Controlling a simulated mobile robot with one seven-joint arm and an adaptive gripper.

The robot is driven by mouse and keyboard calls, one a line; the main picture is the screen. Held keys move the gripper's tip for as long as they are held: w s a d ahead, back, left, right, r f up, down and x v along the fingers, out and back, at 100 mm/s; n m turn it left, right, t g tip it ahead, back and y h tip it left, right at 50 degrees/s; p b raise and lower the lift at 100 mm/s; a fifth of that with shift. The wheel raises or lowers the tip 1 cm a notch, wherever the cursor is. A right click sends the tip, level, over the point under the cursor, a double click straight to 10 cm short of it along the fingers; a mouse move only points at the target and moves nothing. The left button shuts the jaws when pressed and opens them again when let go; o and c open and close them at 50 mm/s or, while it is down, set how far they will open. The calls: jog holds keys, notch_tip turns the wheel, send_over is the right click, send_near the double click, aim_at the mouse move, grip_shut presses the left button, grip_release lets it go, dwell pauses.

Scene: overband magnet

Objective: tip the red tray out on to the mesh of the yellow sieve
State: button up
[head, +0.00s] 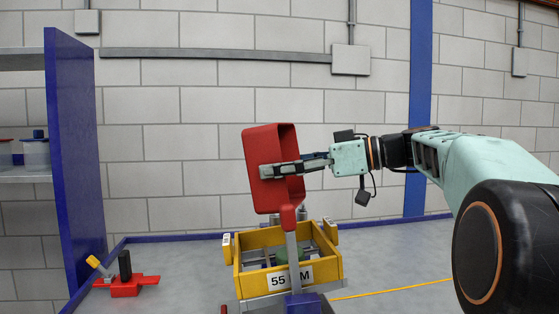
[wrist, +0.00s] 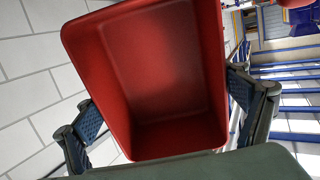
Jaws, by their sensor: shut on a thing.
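The red tray (head: 262,189) is held up on its side above the yellow sieve (head: 318,281). My gripper (head: 288,170) is shut on the tray, its fingers on opposite outer walls. In the wrist view the tray (wrist: 160,80) is between the two fingers, and the part of its inside that shows looks empty. The sieve stands on the grey table with a "55 MM" label on its front. Its mesh is mostly hidden behind the front wall; a green thing (head: 283,256) shows inside the frame.
A grey post with a red knob (head: 288,217) on a blue base rises in front of the sieve. A red toggle clamp (head: 127,287) is on the table at left, beside a blue shelf panel (head: 75,160). The table right of the sieve is clear.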

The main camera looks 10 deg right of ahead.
notch_tip(320, 180, up, 2)
jog(key=g+h+p, duration=0.2)
jog(key=h+p, duration=0.1)
jog(key=p, duration=0.5)
jog(key=shift+h, duration=0.4)
jog(key=shift+f+p, duration=0.15)
jog(key=shift+p, duration=0.15)
notch_tip(320, 180, up, 2)
jog(key=g+h+p, duration=0.3)
jog(key=h+p, duration=0.1)
jog(key=p, duration=0.9)
jog(key=shift+h, duration=0.4)
